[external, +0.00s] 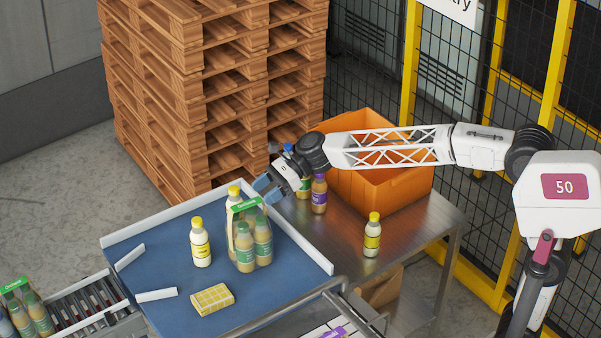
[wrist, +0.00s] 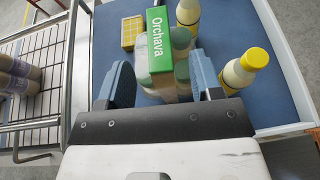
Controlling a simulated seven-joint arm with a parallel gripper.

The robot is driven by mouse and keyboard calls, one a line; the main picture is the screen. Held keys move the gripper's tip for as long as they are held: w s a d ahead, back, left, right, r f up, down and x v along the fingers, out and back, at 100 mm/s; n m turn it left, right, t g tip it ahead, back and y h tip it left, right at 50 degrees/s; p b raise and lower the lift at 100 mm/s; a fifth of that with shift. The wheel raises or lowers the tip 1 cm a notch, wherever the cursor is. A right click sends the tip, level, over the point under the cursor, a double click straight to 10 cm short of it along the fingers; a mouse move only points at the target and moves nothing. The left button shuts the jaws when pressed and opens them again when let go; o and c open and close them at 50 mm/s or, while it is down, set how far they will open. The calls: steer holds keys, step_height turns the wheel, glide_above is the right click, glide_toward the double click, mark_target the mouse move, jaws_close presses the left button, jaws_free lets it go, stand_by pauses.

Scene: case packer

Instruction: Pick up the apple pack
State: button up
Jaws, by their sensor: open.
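A green-labelled multipack of bottles with a green carry strip, which I take as the apple pack (external: 245,250), stands upright on the blue surface. In the wrist view its green strip (wrist: 160,42) reads "Orchava", with the bottles partly hidden beneath it. My gripper (external: 267,190) is open and empty, above and just behind the pack in the external view. In the wrist view the fingers of my gripper (wrist: 162,82) are spread on either side of the pack's near end. I cannot tell whether they touch it. A second green-strip pack (external: 30,312) is at the far left.
Yellow-capped bottles (external: 201,245) stand close to the pack, and a yellow block (external: 212,299) lies in front. White rims (external: 300,245) edge the blue surface (external: 170,280). An orange crate (external: 385,190) and loose bottles (external: 372,238) stand on the metal table behind.

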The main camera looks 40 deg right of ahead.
mark_target(249, 203)
steer(key=shift+x, duration=2.5)
jaws_close()
steer(key=shift+r, duration=0.15)
